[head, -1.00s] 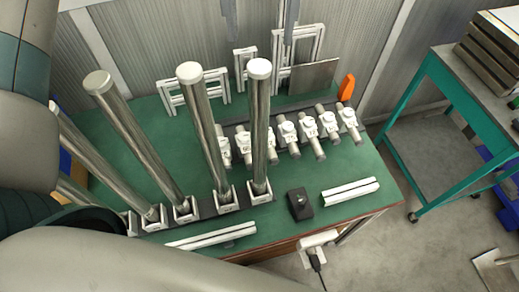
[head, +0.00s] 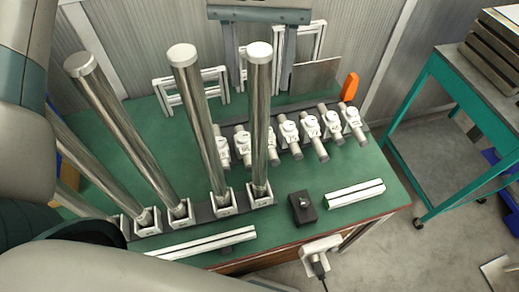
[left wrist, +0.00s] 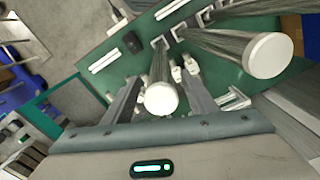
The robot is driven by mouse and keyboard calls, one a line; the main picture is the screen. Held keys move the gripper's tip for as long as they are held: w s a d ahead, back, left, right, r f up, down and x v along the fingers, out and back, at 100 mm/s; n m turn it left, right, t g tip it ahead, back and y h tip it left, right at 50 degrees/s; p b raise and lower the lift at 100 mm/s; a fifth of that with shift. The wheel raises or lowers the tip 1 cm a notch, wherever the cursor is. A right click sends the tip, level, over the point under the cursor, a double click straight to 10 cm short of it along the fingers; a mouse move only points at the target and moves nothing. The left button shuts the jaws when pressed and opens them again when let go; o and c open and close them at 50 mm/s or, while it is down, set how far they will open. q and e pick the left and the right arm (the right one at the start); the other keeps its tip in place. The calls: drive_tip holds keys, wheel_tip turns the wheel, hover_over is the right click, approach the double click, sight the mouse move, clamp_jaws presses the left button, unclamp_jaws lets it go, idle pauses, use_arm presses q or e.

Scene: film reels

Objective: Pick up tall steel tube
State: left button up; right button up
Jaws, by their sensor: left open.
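Several tall steel tubes with pale round caps stand in white holders on a dark strip. The rightmost steel tube (head: 259,110) stands upright; its cap also shows in the left wrist view (left wrist: 160,98). My left gripper (head: 262,86) is open, its fingers pointing down in the picture on either side of this tube's upper part. In the left wrist view, the tube's cap and shaft lie between the two spread fingers (left wrist: 161,77), with gaps on both sides. The neighbouring steel tube (head: 200,120) stands to the left; its cap (left wrist: 270,55) is right of the fingers. My right gripper is out of view.
On the green table (head: 290,237) are a row of white-and-grey clamps (head: 311,127), a black box (head: 302,207), white rails (head: 355,193) and an orange piece (head: 349,87). White frames (head: 192,90) stand behind. A teal cart (head: 432,75) is at right.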

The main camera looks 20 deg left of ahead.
sight(259, 92)
use_arm(q)
drive_tip(key=shift+w+a+f+b, duration=0.1)
drive_tip(key=shift+f+b, duration=0.25)
drive_tip(key=shift+f, duration=0.95)
drive_tip(key=shift+a+f+b, duration=0.1)
drive_tip(key=shift+f+b, duration=0.2)
drive_tip(key=shift+f, duration=0.95)
drive_tip(key=shift+d, duration=0.1)
clamp_jaws()
